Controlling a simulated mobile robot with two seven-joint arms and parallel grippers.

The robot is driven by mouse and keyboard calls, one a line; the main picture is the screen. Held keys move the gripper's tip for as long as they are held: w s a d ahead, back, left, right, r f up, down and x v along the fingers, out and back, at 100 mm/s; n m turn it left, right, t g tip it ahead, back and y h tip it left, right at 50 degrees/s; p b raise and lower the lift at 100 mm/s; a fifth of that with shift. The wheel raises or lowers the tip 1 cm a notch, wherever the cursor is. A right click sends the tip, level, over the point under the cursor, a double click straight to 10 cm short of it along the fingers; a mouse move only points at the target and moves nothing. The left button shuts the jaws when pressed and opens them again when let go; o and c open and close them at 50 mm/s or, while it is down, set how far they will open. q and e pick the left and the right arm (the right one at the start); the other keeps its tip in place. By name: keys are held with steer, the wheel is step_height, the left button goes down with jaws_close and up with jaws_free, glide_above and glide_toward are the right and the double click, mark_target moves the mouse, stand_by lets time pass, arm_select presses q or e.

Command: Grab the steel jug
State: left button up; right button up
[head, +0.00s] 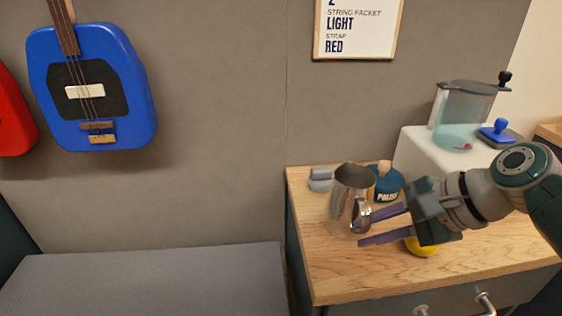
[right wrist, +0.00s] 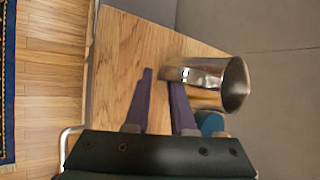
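The steel jug (head: 348,198) stands upright on the wooden top of the cabinet, with its handle on the side toward my right gripper. My right gripper (head: 364,232) comes in from the right with two purple fingers, open and apart. The upper fingertip is at the jug's handle; I cannot tell if it touches. In the right wrist view the jug (right wrist: 208,82) lies ahead and to the right of the fingers. Its handle is by the tip of the right finger (right wrist: 160,76), and the gap between the fingers looks empty. My left gripper is not in view.
A yellow object (head: 422,247) is partly hidden under my right gripper. A white box (head: 418,150) carries a clear container (head: 462,112) and a blue stamp (head: 497,131).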

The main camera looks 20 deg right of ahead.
jaws_close()
stand_by(1.4)
